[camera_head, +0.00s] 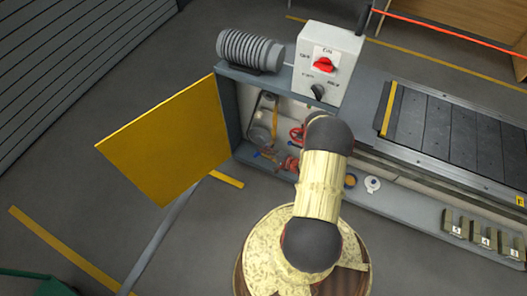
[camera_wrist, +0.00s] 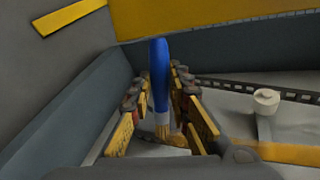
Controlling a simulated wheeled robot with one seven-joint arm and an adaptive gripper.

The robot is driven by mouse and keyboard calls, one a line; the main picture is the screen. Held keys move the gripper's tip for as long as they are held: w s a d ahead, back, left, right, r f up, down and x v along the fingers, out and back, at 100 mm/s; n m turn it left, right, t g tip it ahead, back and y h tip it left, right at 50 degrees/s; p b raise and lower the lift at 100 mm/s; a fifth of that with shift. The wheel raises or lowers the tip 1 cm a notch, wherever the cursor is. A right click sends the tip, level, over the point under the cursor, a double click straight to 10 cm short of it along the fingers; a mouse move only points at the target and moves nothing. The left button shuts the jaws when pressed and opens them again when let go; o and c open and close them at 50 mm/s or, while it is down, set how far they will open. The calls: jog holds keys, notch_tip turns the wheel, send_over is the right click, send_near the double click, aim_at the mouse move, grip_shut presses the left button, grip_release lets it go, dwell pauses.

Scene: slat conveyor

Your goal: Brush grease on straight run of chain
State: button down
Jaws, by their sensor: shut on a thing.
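A brush with a blue handle (camera_wrist: 160,75) stands between the fingers of my gripper (camera_wrist: 160,112) in the wrist view. The gripper is shut on it. The brush's pale yellowish lower end (camera_wrist: 163,128) shows low between the fingers. A dark chain (camera_wrist: 235,87) runs in a straight line to the right behind the fingers. I cannot tell whether the bristles touch it. In the head view my gripper (camera_head: 278,158) is at the open drive housing (camera_head: 228,118), partly hidden by my arm. A small blue bit (camera_head: 257,154) shows beside it, probably the handle.
The yellow door (camera_head: 170,143) stands open at the left. A grey motor (camera_head: 250,50) and a control box with a red knob (camera_head: 328,60) sit on top. A pale round post (camera_wrist: 265,101) stands right of the fingers. The slat conveyor (camera_head: 455,130) extends right.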

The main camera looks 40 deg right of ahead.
jog(key=shift+f, duration=0.65)
jog(key=shift+s+a+p, duration=0.3)
jog(key=shift+s+a, duration=0.1)
jog(key=shift+a, duration=0.5)
jog(key=shift+s+a+p, duration=0.25)
jog(key=shift+s+a, duration=0.1)
jog(key=shift+a, duration=0.6)
jog(key=shift+s+a+p, duration=0.3)
jog(key=shift+s+a, duration=0.1)
jog(key=shift+a, duration=0.5)
jog(key=shift+s+a, duration=0.3)
jog(key=shift+a, duration=0.4)
jog(key=shift+s+a, duration=0.25)
jog(key=shift+a, duration=0.45)
